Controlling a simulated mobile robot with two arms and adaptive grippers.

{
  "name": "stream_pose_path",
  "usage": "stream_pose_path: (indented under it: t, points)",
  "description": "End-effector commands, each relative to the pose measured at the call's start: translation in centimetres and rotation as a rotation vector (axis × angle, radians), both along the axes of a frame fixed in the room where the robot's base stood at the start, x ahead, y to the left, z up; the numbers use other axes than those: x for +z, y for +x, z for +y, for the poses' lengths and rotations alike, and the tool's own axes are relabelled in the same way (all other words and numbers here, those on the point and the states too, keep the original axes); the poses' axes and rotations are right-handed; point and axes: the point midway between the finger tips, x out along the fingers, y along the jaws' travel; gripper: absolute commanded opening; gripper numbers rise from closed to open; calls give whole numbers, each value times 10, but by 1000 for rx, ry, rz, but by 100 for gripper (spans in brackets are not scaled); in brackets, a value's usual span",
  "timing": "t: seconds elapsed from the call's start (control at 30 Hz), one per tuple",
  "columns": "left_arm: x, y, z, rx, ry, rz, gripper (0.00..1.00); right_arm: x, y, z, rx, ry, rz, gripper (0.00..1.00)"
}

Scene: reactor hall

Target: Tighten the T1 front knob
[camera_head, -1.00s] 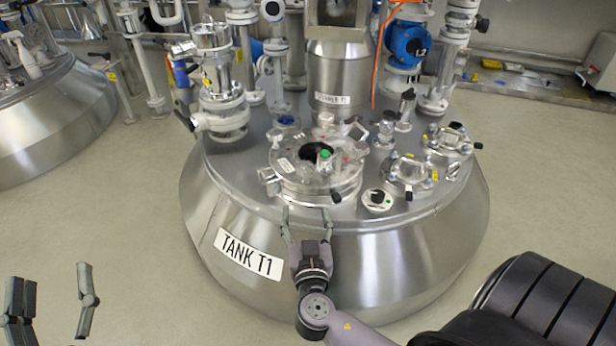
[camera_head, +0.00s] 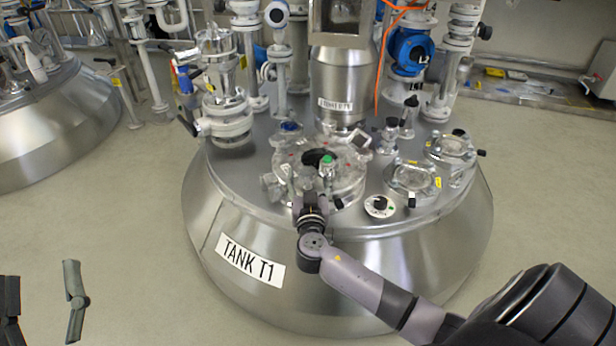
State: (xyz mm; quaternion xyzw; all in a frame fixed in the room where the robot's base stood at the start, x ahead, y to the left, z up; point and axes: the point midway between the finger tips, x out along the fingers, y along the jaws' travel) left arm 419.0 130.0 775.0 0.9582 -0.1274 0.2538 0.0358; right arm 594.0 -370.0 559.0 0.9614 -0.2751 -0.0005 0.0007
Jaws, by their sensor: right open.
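Tank T1 (camera_head: 350,275) is a large steel vessel with its name label (camera_head: 250,262) on the front. A round hatch with a clear cover (camera_head: 345,165) sits on its top. A black knob (camera_head: 338,203) shows at the hatch's front edge; I cannot tell if it is the front knob. A green-topped fitting (camera_head: 327,160) stands on the cover. My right gripper (camera_head: 306,182) is open over the front part of the hatch, left of the black knob, its fingers partly blending with the hatch. I cannot tell whether it touches anything. My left gripper (camera_head: 42,295) is open and empty at lower left.
A black-and-white dial (camera_head: 380,206) and smaller clamped ports (camera_head: 412,180) lie right of the hatch. A white valve (camera_head: 226,122) stands at left, a steel column (camera_head: 338,85) behind. The floor around the tank is clear.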

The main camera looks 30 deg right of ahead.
Motion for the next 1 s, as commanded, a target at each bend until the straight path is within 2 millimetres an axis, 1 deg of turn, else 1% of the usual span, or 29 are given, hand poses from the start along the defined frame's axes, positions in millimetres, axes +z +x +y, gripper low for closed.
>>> stream_pose_path:
  t: [0.03, 0.17, 0.47, 1.0]
  points:
    - [2, -1, 0, 0, -5, -14, 58, 0, 5, -3, -1, -1, 0, 62]
    - [5, -3, 0, -1, -10, -36, 58, 0, 12, -8, -1, 0, -1, 62]
    - [7, -4, 0, -1, -12, -41, 58, 0, 13, -8, 0, 1, -1, 62]
    - [6, -4, 0, 0, -12, -40, 58, 0, 13, -8, 0, 1, -1, 26]
